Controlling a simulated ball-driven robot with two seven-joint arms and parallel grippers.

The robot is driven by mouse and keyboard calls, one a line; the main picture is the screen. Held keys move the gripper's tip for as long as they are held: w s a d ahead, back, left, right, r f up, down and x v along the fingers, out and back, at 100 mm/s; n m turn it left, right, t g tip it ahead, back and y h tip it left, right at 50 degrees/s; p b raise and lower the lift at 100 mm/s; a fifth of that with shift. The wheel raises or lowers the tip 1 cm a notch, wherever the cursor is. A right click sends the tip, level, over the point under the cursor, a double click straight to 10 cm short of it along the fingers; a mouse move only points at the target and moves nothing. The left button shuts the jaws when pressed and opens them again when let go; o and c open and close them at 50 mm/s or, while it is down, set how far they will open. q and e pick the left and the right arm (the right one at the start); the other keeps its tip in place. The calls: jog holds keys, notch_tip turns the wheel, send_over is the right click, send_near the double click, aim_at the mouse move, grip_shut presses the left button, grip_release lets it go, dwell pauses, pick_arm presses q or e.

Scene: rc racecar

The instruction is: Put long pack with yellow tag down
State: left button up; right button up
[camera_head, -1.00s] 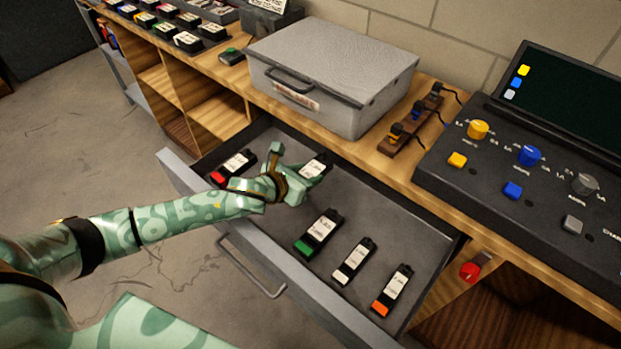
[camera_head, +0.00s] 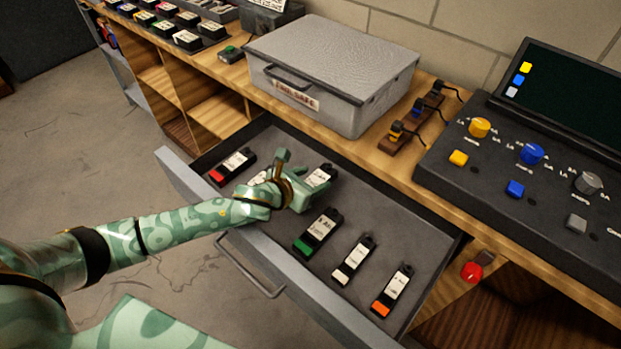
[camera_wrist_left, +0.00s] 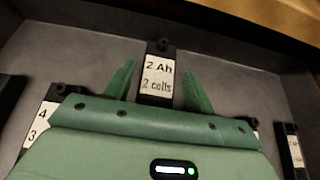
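A long black pack with a white label reading "2 Ah 2 cells" (camera_wrist_left: 157,78) lies between the fingers of my left gripper (camera_wrist_left: 158,78) in the left wrist view. Gaps show on both sides of it, so the gripper looks open around it. In the head view the pack's label (camera_head: 320,176) shows beside my left gripper (camera_head: 302,172), inside the open drawer. The pack's near end is hidden by the gripper, and no yellow tag is visible on it. The pack looks at or close to the drawer floor. My right gripper is out of view.
The drawer (camera_head: 400,222) also holds a red-tagged pack (camera_head: 233,167) to the left and green-tagged (camera_head: 318,233), white-tagged (camera_head: 353,260) and orange-tagged (camera_head: 392,291) packs to the right. A grey metal box (camera_head: 335,70) stands on the bench behind.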

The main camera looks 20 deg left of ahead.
pick_arm(q)
jog(key=shift+o, duration=0.2)
jog(key=shift+s+f, duration=0.2)
jog(key=shift+f, duration=0.2)
jog(key=shift+r, duration=0.1)
jog(key=shift+r, duration=0.35)
jog(key=p+v, duration=0.4)
jog(key=v, duration=0.8)
jog(key=shift+w+r, duration=0.15)
jog(key=shift+r, duration=0.2)
jog(key=shift+p, duration=0.3)
